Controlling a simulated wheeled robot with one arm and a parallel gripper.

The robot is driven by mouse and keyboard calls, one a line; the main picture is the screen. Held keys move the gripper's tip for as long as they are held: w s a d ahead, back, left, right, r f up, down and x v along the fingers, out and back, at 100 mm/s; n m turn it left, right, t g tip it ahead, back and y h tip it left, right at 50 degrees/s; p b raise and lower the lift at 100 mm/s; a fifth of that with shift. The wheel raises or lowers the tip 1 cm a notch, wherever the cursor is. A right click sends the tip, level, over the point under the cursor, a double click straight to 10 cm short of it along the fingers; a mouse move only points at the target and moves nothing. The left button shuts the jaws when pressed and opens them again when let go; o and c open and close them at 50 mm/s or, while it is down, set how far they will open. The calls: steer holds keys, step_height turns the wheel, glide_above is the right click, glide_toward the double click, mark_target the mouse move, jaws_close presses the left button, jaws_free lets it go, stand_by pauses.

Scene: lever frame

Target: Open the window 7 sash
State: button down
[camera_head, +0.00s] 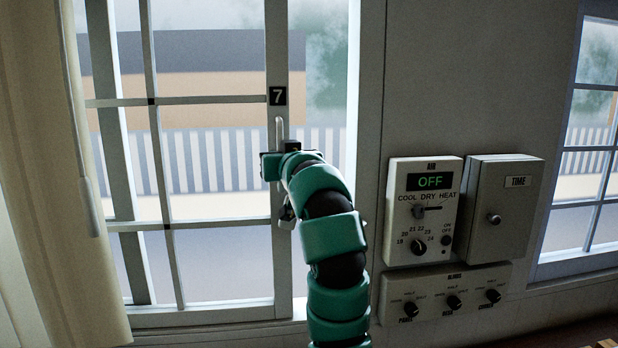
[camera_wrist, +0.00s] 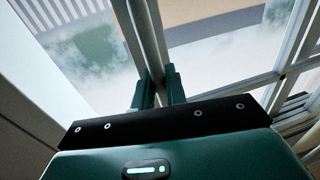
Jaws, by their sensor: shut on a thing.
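The window 7 sash (camera_head: 279,200) is a pale grey barred frame with a black "7" plate (camera_head: 277,96) on its right upright. A slim vertical handle (camera_head: 279,130) stands on that upright below the plate. My gripper (camera_head: 275,165) is at the handle's lower part, shut on it; my green arm hides part of the contact. In the wrist view, the two green fingers (camera_wrist: 159,90) sit on either side of a pale bar. A strip without glazing bars shows between the sash's right upright and the window frame (camera_head: 369,110).
A beige curtain (camera_head: 35,180) hangs at the left. Right of the window, the wall carries an AIR panel (camera_head: 422,225), a TIME box (camera_head: 500,205) and a BLINDS panel (camera_head: 447,290) with knobs. Another window (camera_head: 590,150) is at the far right.

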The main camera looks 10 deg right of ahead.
steer(key=b, duration=0.6)
glide_toward(177, 156)
steer(key=w, duration=0.2)
steer(key=w+a, duration=0.1)
steer(key=w, duration=0.1)
steer(key=shift+w, duration=0.35)
steer(key=c, duration=1.5)
jaws_free()
steer(key=s+d+b, duration=0.1)
steer(key=s+b, duration=0.1)
steer(key=s, duration=0.3)
steer(key=s+d+b, duration=0.1)
steer(key=s+b, duration=0.1)
steer(key=s, duration=0.4)
steer(key=s+d+b, duration=0.1)
steer(key=s+b, duration=0.1)
steer(key=s, duration=0.4)
steer(key=shift+d, duration=0.15)
steer(key=shift+f, duration=0.1)
